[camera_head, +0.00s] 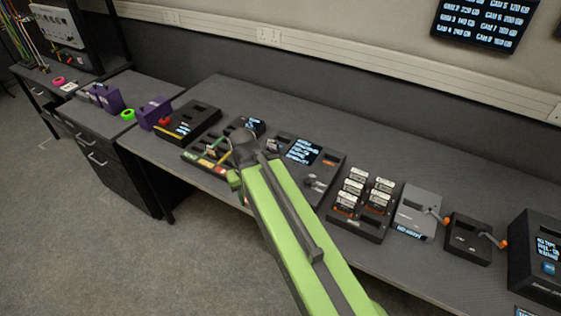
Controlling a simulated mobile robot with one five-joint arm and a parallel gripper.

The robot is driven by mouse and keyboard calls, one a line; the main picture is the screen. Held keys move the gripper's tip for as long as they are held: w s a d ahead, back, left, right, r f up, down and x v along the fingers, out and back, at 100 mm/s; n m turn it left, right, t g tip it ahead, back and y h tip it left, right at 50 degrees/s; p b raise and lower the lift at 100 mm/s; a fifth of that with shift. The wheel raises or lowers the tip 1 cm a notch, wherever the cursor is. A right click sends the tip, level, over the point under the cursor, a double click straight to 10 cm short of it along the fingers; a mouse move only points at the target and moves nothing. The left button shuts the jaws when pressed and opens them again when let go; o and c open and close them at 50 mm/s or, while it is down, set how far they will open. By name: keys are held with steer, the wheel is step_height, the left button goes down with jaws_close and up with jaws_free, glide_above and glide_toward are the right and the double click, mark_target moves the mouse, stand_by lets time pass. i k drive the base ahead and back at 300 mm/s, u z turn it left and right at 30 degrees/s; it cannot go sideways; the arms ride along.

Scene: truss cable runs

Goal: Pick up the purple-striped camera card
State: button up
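My green and dark arm reaches in from the bottom right to the workbench. My gripper (234,170) is at its far end, small and partly hidden by my wrist, over or beside a dark tray (190,155) near the bench's front edge. Small cards with coloured marks (207,164) show in that tray, to the left of my gripper. I cannot make out a purple stripe on any card. Whether the gripper is open or holds anything is too small to tell.
A device with a screen (303,151) and a rack of white-labelled cards (361,207) lie to the right. Grey (418,211) and black (468,239) boxes with orange-tipped levers stand farther right. Purple boxes (154,112) are at left.

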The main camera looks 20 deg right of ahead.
mark_target(273, 147)
steer(key=u, duration=0.85)
steer(key=i, duration=1.3)
steer(key=z, duration=0.25)
